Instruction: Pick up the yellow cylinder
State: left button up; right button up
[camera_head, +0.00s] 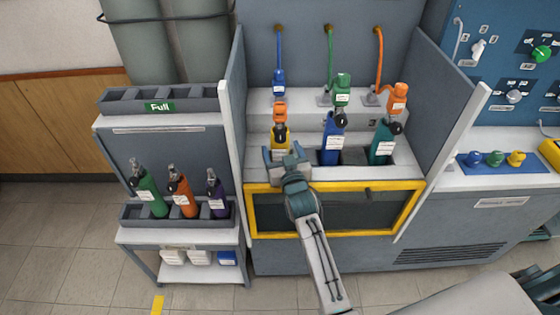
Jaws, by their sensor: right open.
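The yellow cylinder (280,137) stands in the left slot of the test bench, with an orange fitting (280,112) above it. Its lower part is hidden behind my right gripper (286,154). My right gripper is open, in front of the cylinder and close to it, fingers pointing toward the bench. I cannot tell whether they touch it or lie around it. My left gripper is not in view.
A blue cylinder (331,142) and a teal cylinder (381,144) stand to the right in the bench. A yellow-framed window (410,210) is below. Green, orange and purple cylinders stand in the rack (128,215) at left. Side panels (461,140) bound the bench.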

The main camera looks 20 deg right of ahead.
jog(key=c, duration=1)
jog(key=shift+r, duration=0.15)
jog(key=shift+c, duration=1.1)
